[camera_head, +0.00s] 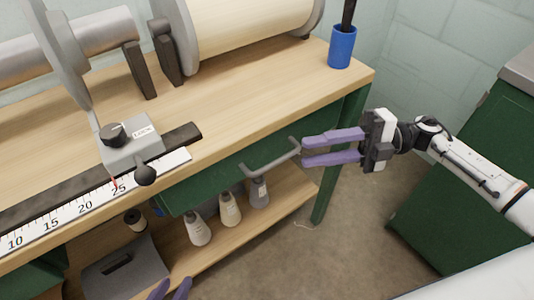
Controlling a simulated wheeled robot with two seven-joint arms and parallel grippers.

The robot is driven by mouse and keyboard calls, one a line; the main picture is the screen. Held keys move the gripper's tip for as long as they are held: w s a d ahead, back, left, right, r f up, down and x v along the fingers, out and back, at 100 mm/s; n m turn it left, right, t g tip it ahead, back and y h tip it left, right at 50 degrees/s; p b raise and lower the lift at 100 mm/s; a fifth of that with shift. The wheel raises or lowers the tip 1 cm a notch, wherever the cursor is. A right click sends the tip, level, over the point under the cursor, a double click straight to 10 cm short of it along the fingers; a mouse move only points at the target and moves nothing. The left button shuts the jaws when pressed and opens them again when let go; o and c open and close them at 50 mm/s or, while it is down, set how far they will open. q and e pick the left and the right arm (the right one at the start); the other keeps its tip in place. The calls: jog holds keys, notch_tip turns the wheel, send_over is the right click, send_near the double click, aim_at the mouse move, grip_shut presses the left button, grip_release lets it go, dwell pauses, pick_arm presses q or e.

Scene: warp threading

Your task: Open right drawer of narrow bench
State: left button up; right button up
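The narrow bench (240,95) has a light wood top. Its green right drawer front (215,178) sits directly under the front edge and looks closed. A grey bar handle (272,163) stands out from it. My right gripper (303,152) comes in from the right with two purple fingers apart. Its fingertips are at the right end of the handle, one above and one below it in the picture; I cannot tell whether they touch it. My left gripper (170,291) shows only as two purple fingertips at the bottom edge, apart and empty; the rest is out of view.
Several bottles (230,209) stand on the lower shelf (217,243) below the drawer. A blue cup (342,47) stands at the bench top's right corner. A ruler (85,210) and grey dial box (130,140) are at left.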

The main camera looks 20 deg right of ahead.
aim_at(274, 161)
jog(key=shift+n+g+h, duration=0.3)
jog(key=shift+n+g, duration=0.2)
jog(key=shift+g, duration=0.1)
jog(key=a, duration=0.6)
jog(key=a+f, duration=0.1)
jog(key=a, duration=0.2)
jog(key=shift+w, duration=0.2)
grip_shut()
